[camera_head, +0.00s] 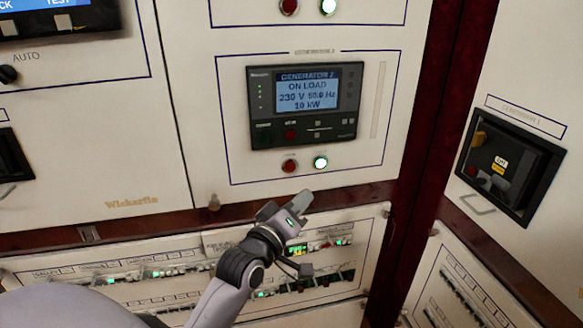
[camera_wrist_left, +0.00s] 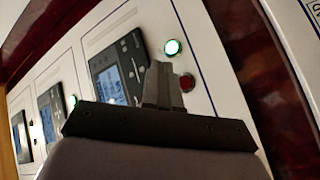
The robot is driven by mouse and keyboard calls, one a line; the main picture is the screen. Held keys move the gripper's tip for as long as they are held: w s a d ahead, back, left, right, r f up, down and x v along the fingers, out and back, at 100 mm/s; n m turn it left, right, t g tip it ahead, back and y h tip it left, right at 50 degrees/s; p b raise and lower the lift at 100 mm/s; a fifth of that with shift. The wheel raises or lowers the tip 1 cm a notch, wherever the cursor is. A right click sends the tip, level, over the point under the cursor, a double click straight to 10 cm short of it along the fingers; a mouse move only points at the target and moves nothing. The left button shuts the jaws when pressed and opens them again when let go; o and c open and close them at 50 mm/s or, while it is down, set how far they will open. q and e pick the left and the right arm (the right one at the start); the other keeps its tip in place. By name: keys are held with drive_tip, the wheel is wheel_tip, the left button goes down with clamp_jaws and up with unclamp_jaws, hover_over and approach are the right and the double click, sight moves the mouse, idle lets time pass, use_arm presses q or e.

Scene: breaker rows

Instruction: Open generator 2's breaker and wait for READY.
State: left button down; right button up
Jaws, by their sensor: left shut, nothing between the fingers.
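The generator 2 controller (camera_head: 305,104) reads "GENERATOR 2, ON LOAD, 230 V 50.0 Hz 10 kW" in the head view. Below it are an unlit red button or lamp (camera_head: 290,166) and a lit green one (camera_head: 320,163); their labels are too small to read. My left gripper (camera_head: 300,203) is shut and empty, below these two. In the left wrist view the shut fingers (camera_wrist_left: 163,88) overlap a panel with a lit green light (camera_wrist_left: 173,47), a red one (camera_wrist_left: 187,83) and a tilted display (camera_wrist_left: 118,78). Whether the fingers touch anything cannot be told. My right gripper is out of view.
A lower panel (camera_head: 372,245) with rows of small breakers lies behind my left arm. A black recessed unit (camera_head: 508,165) with a yellow part is on the right-hand cabinet, past a dark red post (camera_head: 433,130). Another controller (camera_head: 60,18) is cut off at upper left.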

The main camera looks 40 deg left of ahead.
sight(290, 167)
use_arm(q)
drive_tip(key=shift+w+a+b, duration=0.85)
drive_tip(key=shift+w+a, duration=0.6)
drive_tip(key=shift+a, duration=0.25)
drive_tip(key=shift+w+a+b, duration=0.8)
drive_tip(key=shift+w+a, duration=0.6)
drive_tip(key=shift+a, duration=0.25)
drive_tip(key=shift+w+a, duration=0.3)
drive_tip(key=shift+w+a, duration=0.25)
drive_tip(key=shift+a, duration=0.05)
idle(0.3)
idle(0.3)
drive_tip(key=shift+s+d+p, duration=0.55)
drive_tip(key=shift+d+p, duration=0.05)
drive_tip(key=shift+p, duration=0.15)
drive_tip(key=shift+d, duration=0.1)
